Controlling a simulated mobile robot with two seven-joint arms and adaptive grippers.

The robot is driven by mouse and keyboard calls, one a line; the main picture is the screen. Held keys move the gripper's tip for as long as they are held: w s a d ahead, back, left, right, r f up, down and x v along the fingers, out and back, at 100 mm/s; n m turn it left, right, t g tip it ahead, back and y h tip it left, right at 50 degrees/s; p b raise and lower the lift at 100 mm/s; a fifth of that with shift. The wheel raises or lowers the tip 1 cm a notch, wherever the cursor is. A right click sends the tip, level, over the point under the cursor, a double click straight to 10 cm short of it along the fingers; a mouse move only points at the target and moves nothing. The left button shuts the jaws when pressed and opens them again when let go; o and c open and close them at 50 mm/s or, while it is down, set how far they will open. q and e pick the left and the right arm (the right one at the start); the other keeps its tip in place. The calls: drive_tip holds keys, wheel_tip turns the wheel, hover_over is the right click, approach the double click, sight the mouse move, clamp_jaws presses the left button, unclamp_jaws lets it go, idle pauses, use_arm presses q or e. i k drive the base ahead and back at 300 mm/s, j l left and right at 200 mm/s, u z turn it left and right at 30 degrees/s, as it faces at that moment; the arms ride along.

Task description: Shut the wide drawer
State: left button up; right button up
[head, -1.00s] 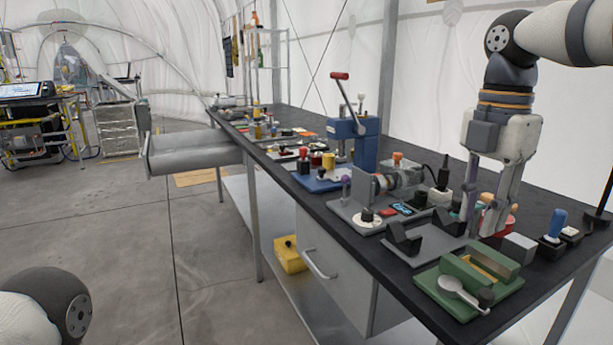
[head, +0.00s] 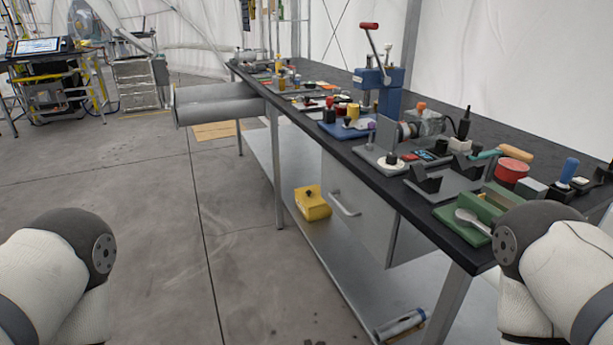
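The wide drawer (head: 222,112) is grey and stands open. It sticks out to the left from under the far part of the long black-topped workbench (head: 345,157). Its inside is hardly visible from here. A second grey drawer unit (head: 357,205) with a bar handle hangs under the near part of the bench, and its front looks flush. Only elbow parts of my two arms show, at the lower left and the right edge. Neither gripper is in view, and both arms are well apart from the wide drawer.
The bench top carries a blue press (head: 376,92), a green fixture (head: 478,208), a red tub (head: 511,169) and many small tools. A yellow box (head: 312,203) sits on the lower shelf. The concrete floor (head: 160,230) left of the bench is clear.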

sight(222, 99)
drive_tip(key=i+j, duration=0.3)
drive_tip(key=j, duration=0.25)
drive_tip(key=i+j+u, duration=0.1)
drive_tip(key=i+j, duration=0.25)
drive_tip(key=j, duration=0.25)
drive_tip(key=i+j, duration=0.3)
drive_tip(key=j, duration=0.25)
drive_tip(key=i+j+u, duration=0.1)
drive_tip(key=i+j, duration=0.25)
drive_tip(key=j, duration=0.2)
drive_tip(key=i+j, duration=0.35)
drive_tip(key=j, duration=0.15)
drive_tip(key=j+u, duration=0.05)
